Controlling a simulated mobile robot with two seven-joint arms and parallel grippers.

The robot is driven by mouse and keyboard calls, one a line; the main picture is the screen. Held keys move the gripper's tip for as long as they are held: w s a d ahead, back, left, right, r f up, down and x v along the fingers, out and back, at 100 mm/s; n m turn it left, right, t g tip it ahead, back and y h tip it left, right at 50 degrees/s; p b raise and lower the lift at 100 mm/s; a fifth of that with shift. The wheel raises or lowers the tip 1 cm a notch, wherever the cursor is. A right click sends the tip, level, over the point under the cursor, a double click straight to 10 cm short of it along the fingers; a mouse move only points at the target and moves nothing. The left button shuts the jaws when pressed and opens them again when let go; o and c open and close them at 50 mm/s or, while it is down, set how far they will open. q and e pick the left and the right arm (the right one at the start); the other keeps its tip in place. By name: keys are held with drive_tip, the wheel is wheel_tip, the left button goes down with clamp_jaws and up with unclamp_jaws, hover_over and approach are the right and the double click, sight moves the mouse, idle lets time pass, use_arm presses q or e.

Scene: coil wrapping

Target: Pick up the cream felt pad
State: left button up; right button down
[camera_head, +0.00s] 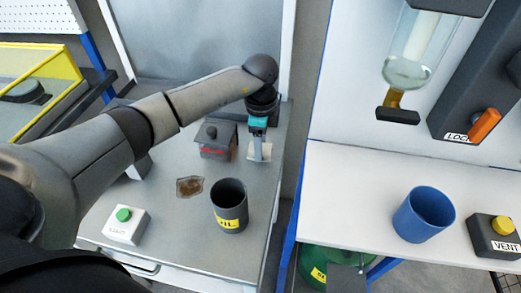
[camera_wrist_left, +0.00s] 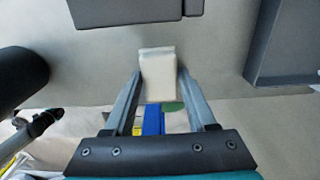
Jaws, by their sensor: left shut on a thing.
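My left gripper (camera_head: 259,158) is at the back right of the grey bench, beside a small dark box. It is shut on the cream felt pad (camera_wrist_left: 158,75), which sits between the two fingertips in the left wrist view. In the head view the pad (camera_head: 266,152) shows only as a small pale patch at the fingers. I cannot tell whether it touches the bench top. My right gripper is not in view.
The grey bench (camera_head: 165,215) holds the dark box (camera_head: 218,140), a brown stain (camera_head: 189,186), a dark labelled cup (camera_head: 230,208) and a green-button box (camera_head: 126,224). Across a gap, a white counter (camera_head: 345,190) holds a blue cup (camera_head: 424,214) and a VENT box (camera_head: 494,237).

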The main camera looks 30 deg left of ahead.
use_arm(q)
drive_tip(key=shift+c, duration=0.9)
drive_tip(key=shift+r, duration=0.1)
wheel_tip(320, 180, up, 20)
drive_tip(key=p, duration=0.2)
drive_tip(key=shift+p, duration=0.4)
